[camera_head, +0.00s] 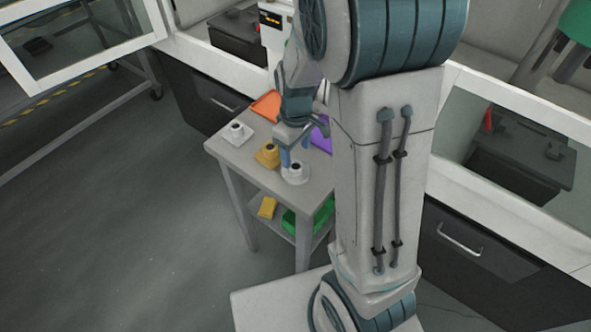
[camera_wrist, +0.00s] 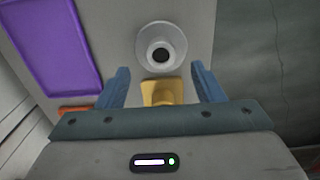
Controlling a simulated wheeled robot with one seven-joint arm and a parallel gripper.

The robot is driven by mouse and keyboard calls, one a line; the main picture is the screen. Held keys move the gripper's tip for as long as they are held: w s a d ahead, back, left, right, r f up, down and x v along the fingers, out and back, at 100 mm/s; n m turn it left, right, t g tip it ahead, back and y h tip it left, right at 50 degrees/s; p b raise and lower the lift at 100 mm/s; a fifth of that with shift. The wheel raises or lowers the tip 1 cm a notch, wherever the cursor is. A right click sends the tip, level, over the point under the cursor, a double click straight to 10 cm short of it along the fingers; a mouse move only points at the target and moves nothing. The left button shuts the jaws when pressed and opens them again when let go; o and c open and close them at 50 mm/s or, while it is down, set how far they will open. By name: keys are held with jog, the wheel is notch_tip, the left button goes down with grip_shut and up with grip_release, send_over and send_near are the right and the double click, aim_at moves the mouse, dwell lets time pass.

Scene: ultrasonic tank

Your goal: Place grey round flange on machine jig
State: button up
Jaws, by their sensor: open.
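The grey round flange (camera_head: 296,176) sits on the small table's near edge, a pale disc with a raised hub and dark bore. In the wrist view, the flange (camera_wrist: 146,57) lies just beyond the fingertips, centred between them. My gripper (camera_head: 285,157) is low over the table beside the flange, partly hidden by my arm. In the wrist view, my gripper (camera_wrist: 160,70) is open with nothing held between its two blue fingers. I cannot clearly identify the machine jig in either view.
A yellow part (camera_head: 267,155) and a pale square-based part (camera_head: 236,133) share the table (camera_head: 229,152) with an orange tray (camera_head: 267,105) and a purple tray (camera_head: 321,140). A green bin (camera_head: 290,222) is on the lower shelf. White-framed machines stand behind; open floor lies left.

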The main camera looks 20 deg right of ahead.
aim_at(296, 167)
jog(key=shift+a+f+p, duration=0.1)
jog(key=shift+f+p, duration=0.2)
jog(key=shift+f, duration=2.35)
jog(key=c, duration=1.2)
jog(key=shift+c, duration=0.4)
jog(key=shift+r, duration=0.15)
